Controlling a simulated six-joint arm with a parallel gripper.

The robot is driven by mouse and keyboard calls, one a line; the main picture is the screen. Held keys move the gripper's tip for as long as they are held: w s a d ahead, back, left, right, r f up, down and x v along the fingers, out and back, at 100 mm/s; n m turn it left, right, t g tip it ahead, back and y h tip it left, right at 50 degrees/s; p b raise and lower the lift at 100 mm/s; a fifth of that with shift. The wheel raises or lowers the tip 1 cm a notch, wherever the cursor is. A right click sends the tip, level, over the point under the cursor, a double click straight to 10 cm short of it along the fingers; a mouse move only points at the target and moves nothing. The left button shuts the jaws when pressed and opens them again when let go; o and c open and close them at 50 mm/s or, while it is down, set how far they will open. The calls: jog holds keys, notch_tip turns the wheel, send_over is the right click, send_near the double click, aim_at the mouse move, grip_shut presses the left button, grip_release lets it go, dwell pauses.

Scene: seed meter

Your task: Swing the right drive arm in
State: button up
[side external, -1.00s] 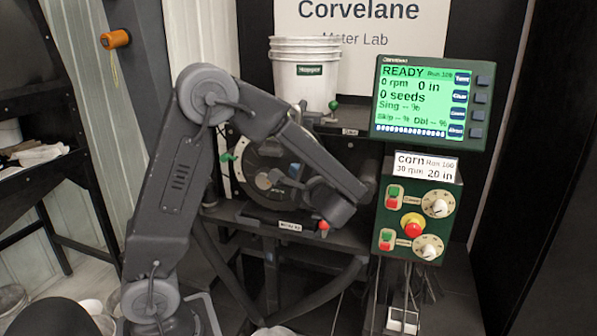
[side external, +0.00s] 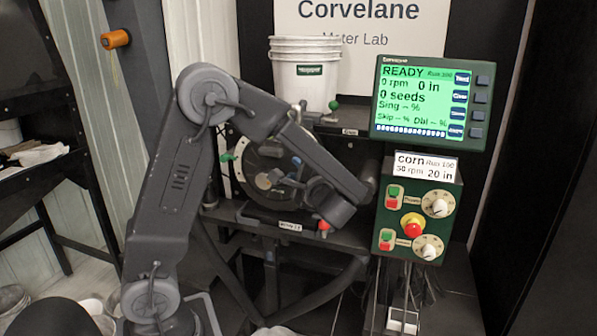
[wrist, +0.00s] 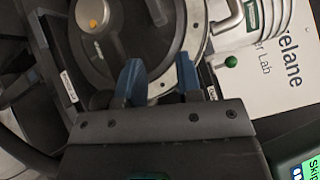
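The seed meter (side external: 250,183) is a round dark housing with a pale rim, mounted on the stand behind my arm. Its face also shows in the wrist view (wrist: 128,48), with an orange-centred hub (wrist: 93,20). My gripper (wrist: 160,72) has two blue fingers standing apart over the meter's lower rim, with nothing clearly held between them. In the side view my gripper (side external: 303,176) is in front of the meter's right side. My forearm and wrist cover much of that side, so I cannot clearly make out the right drive arm or whether a finger touches it.
A red knob (side external: 323,226) is at the lower shelf edge, and a green knob (side external: 333,105) is on the upper shelf by a white hopper bucket (side external: 305,75). The green display (side external: 428,100) and control box (side external: 418,215) stand at right.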

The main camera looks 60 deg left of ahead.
jog(key=o, duration=0.4)
jog(key=shift+o, duration=0.2)
jog(key=d+r, duration=0.3)
jog(key=d, duration=1.2)
jog(key=shift+s+d+r, duration=0.15)
jog(key=shift+s+d, duration=0.1)
jog(key=shift+s, duration=0.1)
dwell(0.6)
dwell(0.4)
jog(key=s+a+r, duration=0.6)
jog(key=a+r, duration=0.4)
jog(key=r, duration=0.1)
jog(key=shift+s, duration=0.1)
